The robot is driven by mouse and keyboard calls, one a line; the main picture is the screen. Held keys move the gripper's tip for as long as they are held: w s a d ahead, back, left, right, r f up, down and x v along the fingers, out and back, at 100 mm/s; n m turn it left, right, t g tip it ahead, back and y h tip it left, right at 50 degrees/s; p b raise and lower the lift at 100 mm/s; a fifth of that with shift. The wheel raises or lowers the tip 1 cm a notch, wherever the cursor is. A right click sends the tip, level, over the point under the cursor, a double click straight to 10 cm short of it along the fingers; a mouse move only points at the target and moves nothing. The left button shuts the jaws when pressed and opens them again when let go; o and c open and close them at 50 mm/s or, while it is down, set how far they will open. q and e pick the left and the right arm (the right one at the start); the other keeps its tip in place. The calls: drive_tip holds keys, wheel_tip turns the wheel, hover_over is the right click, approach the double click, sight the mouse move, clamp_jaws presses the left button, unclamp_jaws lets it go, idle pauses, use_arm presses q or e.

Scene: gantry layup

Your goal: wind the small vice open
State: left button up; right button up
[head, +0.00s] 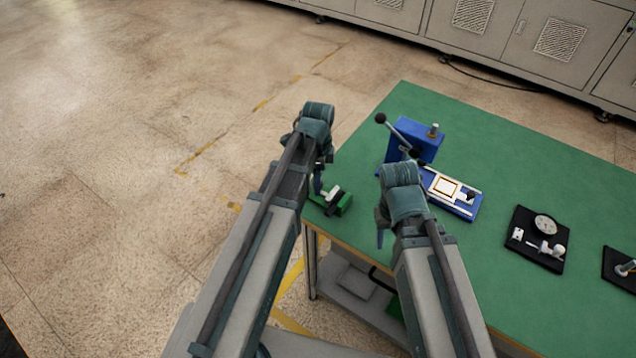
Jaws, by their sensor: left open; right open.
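The small vice (343,204) appears to be the green block with a dark and pale top part at the table's near left corner. Its handle and jaw gap are too small to make out. My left gripper (318,183) is open just above and left of it, partly hidden behind my own wrist. I cannot tell whether it touches the vice. My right gripper (380,237) is open to the right of the vice, by the table's near edge, mostly hidden by my wrist. I see nothing held in either gripper.
On the green table (520,155) a blue press (419,138) with a ball-ended lever stands behind my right wrist. A blue fixture (466,208) lies beside it. A black tray with a dial (541,256) and another black plate (613,268) sit further right. Grey cabinets (510,35) stand behind.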

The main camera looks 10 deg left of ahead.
use_arm(q)
clamp_jaws()
idle(0.3)
drive_tip(key=n, duration=1.3)
idle(0.4)
idle(0.4)
